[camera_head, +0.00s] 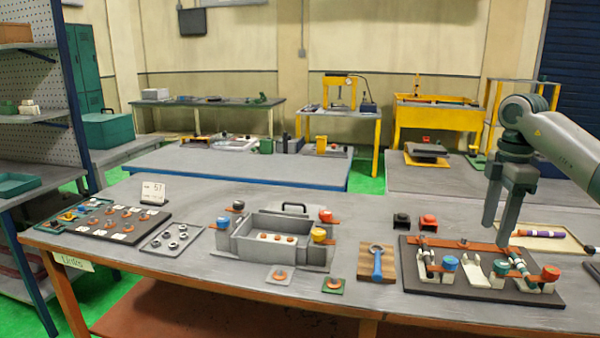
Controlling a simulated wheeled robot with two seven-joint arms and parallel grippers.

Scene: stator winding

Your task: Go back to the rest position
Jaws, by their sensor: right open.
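My right gripper (496,235) comes in from the right and points down, its two fingers apart with nothing seen between them. Its fingertips show over the back part of a dark fixture board (417,267) on the near table. An orange-brown bar (445,243) runs along the board's back, and the fingertips overlap it in the picture; I cannot tell whether they touch. A striped rod (517,262) lies in the right cradle. My left gripper is not in view.
A grey bin (270,250) with knobbed posts stands mid-table. A blue-handled tool (377,262) lies on a wooden block to its right. A tray (550,243) with a purple-banded rod lies behind the board at right. Part trays and a number card (153,193) are at left.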

